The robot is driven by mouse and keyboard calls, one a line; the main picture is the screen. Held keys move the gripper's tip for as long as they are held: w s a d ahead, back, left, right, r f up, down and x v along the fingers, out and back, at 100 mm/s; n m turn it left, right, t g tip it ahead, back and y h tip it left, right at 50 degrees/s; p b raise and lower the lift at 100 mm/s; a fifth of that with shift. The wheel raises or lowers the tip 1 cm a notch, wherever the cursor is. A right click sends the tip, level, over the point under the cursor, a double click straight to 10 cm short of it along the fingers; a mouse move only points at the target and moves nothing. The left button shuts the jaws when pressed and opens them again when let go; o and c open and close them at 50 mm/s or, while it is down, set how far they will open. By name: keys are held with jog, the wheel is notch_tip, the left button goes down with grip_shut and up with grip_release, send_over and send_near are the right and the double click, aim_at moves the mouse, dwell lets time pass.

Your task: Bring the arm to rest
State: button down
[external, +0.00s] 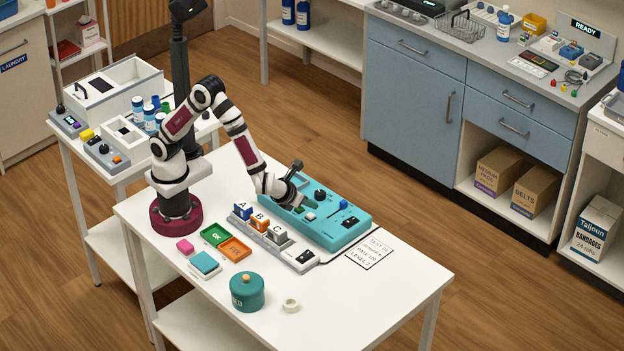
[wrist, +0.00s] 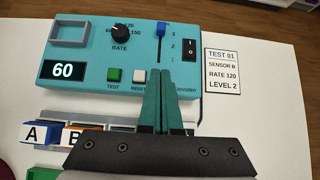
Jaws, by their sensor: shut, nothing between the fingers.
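My gripper (wrist: 160,75) is shut and empty, its green fingers together over the lower end of a slider slot on the teal test box (wrist: 85,48). In the external view my gripper (external: 312,205) hangs low over the same box (external: 350,232); I cannot tell whether it touches. The slider's blue handle (wrist: 161,30) is near the 3 mark.
A card (external: 369,250) reads test 01, sensor B, rate 120, level 2. Blocks A (external: 243,211), B (external: 260,218) and C (external: 277,234) stand in a grey rack. Green (external: 216,235) and orange (external: 235,248) trays and a teal pot (external: 247,292) are nearby. The table's front right is clear.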

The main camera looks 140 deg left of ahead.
jog(key=shift+d+r, duration=0.3)
jog(key=shift+d, duration=0.05)
jog(key=shift+r, duration=0.1)
jog(key=s+d+r+n+h, duration=0.2)
jog(key=s+d+r+n, duration=0.5)
jog(key=s+r, duration=0.25)
jog(key=s+d+n+h, duration=0.5)
jog(key=s+d, duration=0.6)
jog(key=s, duration=0.2)
jog(key=shift+d, duration=0.4)
jog(key=shift+w, duration=0.1)
